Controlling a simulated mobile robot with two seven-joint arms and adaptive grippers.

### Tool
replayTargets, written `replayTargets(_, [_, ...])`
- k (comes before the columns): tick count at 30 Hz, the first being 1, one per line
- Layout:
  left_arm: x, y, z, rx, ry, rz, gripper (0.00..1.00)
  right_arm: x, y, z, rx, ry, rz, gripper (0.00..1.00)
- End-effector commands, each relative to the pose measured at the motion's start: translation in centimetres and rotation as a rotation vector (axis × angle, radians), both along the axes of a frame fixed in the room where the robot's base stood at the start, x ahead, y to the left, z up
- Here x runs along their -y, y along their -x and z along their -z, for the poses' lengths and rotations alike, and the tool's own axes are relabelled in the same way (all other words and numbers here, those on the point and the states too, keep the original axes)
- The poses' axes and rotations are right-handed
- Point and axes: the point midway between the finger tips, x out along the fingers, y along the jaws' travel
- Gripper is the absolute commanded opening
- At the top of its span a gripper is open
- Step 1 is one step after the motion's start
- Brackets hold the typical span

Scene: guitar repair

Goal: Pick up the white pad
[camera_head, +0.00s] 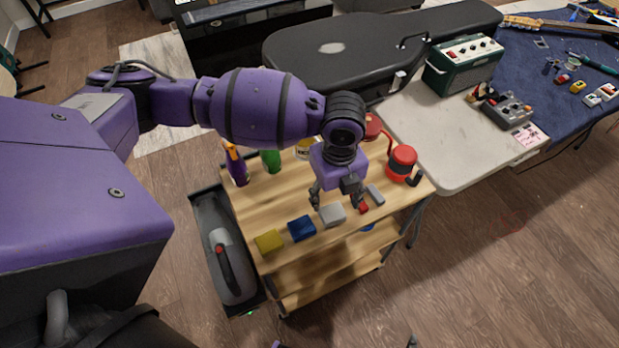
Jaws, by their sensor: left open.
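The white pad (332,214), a small pale grey-white block, lies near the front edge of the wooden cart top (245,220). My left gripper (337,202) points down over it, with its fingers spread open. One finger is to the left of the pad and the other to the right. I cannot tell whether they touch it or how high they are above the cart. Nothing shows held between them. My right gripper cannot be made out.
A blue pad (301,228) and a yellow pad (269,241) lie left of the white one. A grey block (376,195) and a red can (401,163) are to the right. A purple bottle (237,168) and a green one (271,160) stand behind. A white table (465,155) adjoins.

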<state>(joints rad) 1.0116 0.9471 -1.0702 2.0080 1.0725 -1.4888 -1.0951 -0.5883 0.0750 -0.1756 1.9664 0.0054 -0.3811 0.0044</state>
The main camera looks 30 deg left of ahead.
Motion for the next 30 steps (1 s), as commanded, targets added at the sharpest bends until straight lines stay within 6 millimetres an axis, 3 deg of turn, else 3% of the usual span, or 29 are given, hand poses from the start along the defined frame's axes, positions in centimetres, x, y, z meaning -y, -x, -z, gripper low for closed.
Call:
replayTargets(18, [0.0,-0.5,7.0,0.002,-0.006,0.006,0.56,0.8,0.6,0.4,-0.011,0.016,-0.01,0.4])
replayTargets(26, [0.1,-0.5,7.4,0.004,-0.004,0.007,0.56,0.2,0.4,0.3,-0.009,0.005,-0.004,0.4])
replayTargets(30, [0.1,-0.5,7.4,0.004,-0.004,0.007,0.42,0.0,0.4,0.3,-0.007,0.0,0.0,0.4])
